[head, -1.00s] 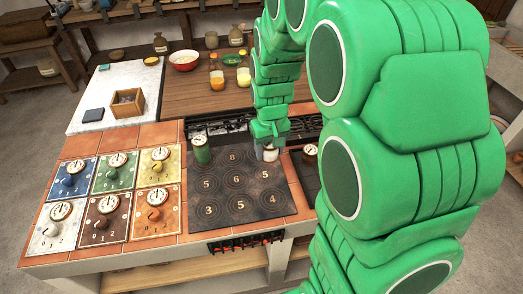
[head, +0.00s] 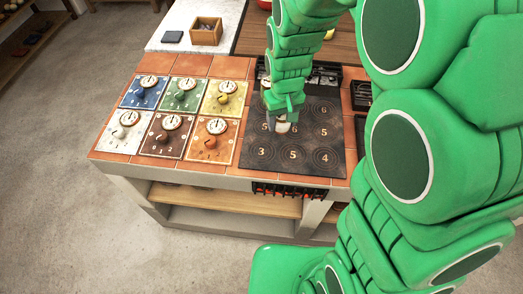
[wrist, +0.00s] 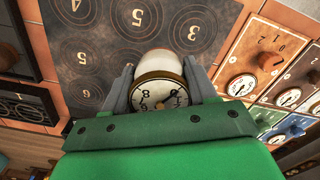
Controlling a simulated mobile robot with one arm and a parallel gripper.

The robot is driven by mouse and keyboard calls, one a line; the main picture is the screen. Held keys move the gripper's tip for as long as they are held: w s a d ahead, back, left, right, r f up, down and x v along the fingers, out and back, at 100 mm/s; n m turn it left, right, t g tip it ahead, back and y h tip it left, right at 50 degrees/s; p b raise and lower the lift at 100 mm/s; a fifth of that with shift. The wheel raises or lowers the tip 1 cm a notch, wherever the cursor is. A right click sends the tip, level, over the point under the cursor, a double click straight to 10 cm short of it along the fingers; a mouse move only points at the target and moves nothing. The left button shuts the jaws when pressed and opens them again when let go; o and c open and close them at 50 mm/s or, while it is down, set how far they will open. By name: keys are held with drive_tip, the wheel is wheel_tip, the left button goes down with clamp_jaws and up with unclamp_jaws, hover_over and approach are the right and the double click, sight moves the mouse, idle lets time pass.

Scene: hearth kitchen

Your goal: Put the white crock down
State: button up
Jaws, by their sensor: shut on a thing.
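The white crock (wrist: 158,63), topped by a brass-rimmed dial (wrist: 160,92), is between the two grey fingers of my gripper (wrist: 162,85) in the wrist view. My gripper is shut on it. In the head view, my gripper (head: 277,126) and the crock (head: 284,127) are over the left-middle part of the dark numbered hob plate (head: 310,148). The plate also fills the upper middle of the wrist view (wrist: 110,50). I cannot tell whether the crock's base touches the plate. My arm hides the plate's back left part.
Several coloured dial panels, among them an orange one (head: 210,141) and a white one (head: 123,132), lie left of the plate on terracotta tiles. A wooden box (head: 206,30) stands on a pale slab behind. The plate's front row looks clear.

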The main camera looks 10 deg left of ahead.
drive_tip(key=n, duration=0.1)
hover_over(261, 152)
drive_tip(key=f, duration=0.1)
drive_tip(key=shift+w+f, duration=0.1)
drive_tip(key=shift+f, duration=4)
drive_tip(key=shift+f, duration=0.15)
drive_tip(key=o, duration=1.4)
drive_tip(key=shift+c, duration=0.2)
wheel_tip(261, 152, up, 12)
